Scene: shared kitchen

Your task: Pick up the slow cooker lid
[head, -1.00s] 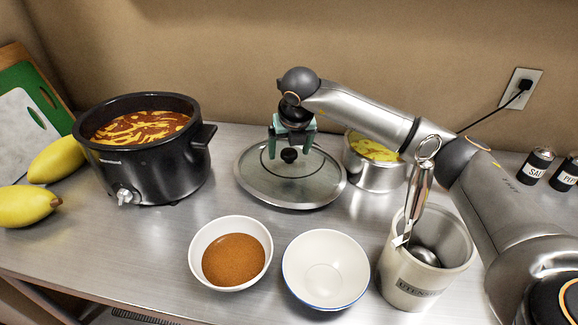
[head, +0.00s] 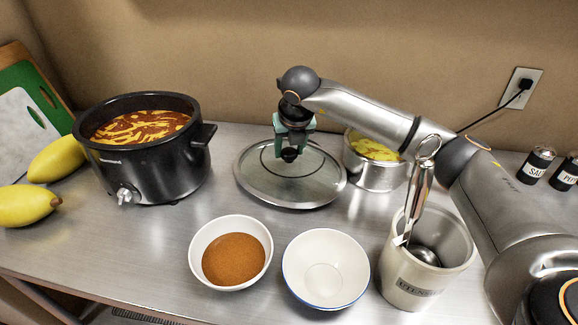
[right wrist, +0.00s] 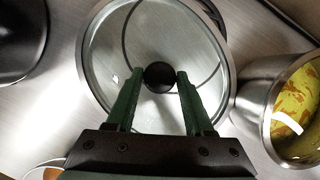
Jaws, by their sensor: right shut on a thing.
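The slow cooker lid (head: 262,187) is a round glass disc with a metal rim and a black knob, lying on the counter in the middle of the head view. My right gripper (head: 289,151) is over its centre, fingers pointing down, shut on the black knob. The right wrist view shows the lid (right wrist: 108,75) below, with the knob (right wrist: 159,77) between the green fingertips. The black slow cooker (head: 150,170) stands left of the lid, open, with red and yellow food inside. My left gripper is not in view.
A metal pot (head: 372,174) with yellow food stands close to the lid's right side. A bowl of orange-brown powder (head: 205,277), an empty white bowl (head: 345,262) and a utensil crock (head: 408,283) stand in front. Yellow fruit (head: 25,205) lies at the left.

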